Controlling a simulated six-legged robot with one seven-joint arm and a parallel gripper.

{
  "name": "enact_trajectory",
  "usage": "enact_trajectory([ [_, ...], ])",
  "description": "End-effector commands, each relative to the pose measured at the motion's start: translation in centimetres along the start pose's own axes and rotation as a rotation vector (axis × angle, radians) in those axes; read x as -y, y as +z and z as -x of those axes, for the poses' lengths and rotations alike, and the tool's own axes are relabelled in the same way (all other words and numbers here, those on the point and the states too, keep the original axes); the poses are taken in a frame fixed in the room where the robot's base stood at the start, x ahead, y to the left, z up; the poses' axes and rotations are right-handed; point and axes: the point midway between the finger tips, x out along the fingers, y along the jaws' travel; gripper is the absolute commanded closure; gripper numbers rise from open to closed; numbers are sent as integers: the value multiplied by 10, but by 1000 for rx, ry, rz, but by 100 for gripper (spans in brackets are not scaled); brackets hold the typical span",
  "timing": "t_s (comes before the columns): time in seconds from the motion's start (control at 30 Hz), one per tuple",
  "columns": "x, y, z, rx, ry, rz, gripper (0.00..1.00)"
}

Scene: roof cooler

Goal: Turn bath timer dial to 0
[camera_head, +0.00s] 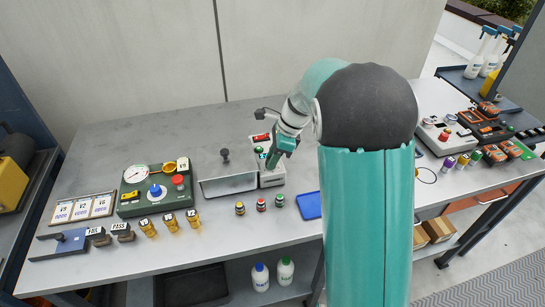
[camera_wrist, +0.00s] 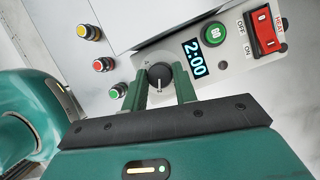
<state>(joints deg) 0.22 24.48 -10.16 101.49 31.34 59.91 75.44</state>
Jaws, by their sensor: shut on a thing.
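The bath timer dial (camera_wrist: 157,70) is a dark round knob with a pale pointer line, on a light grey control panel (camera_wrist: 238,70). My gripper (camera_wrist: 160,88) has one green finger on each side of the dial and is shut on it. The display (camera_wrist: 194,58) beside the dial reads 2:00. In the head view, my gripper (camera_head: 277,158) reaches down over the grey control unit (camera_head: 271,180) of the metal bath (camera_head: 230,188). The dial is hidden there by my gripper.
A green round button (camera_wrist: 213,34) and a red HEAT rocker switch (camera_wrist: 266,32) sit on the panel close to the display. A green dial station (camera_head: 140,206) stands at left.

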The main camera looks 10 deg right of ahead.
Motion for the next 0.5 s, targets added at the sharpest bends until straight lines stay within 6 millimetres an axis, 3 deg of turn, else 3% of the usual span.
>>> enact_trajectory([
  [0.5,4,1,0,-19,172,418,95],
])
